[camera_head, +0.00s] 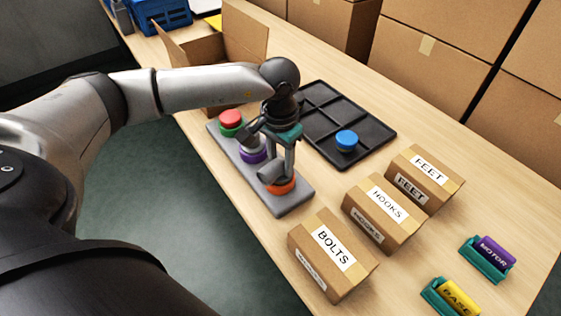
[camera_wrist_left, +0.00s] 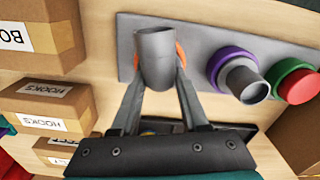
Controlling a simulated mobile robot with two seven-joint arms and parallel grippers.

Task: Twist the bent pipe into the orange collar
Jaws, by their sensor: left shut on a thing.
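The orange collar (camera_head: 283,187) sits at the near end of a grey base plate (camera_head: 286,206); only its rim shows in the left wrist view (camera_wrist_left: 181,54). The grey bent pipe (camera_head: 268,172) stands at the orange collar, its open end turned sideways. In the left wrist view the bent pipe (camera_wrist_left: 155,62) hides most of the collar. I cannot tell how deep it sits. My left gripper (camera_head: 281,171) comes down from above, and its fingers (camera_wrist_left: 160,80) are shut on the bent pipe from both sides. My right gripper is not in view.
On the plate, a purple collar (camera_head: 254,156) holds a grey part and a green collar (camera_head: 232,131) has a red cap (camera_head: 231,116). A black divided tray (camera_head: 378,138) holds a blue cap (camera_head: 346,139). Boxes labelled BOLTS (camera_head: 318,274), HOOKS (camera_head: 361,222) and FEET (camera_head: 435,168) stand close by.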

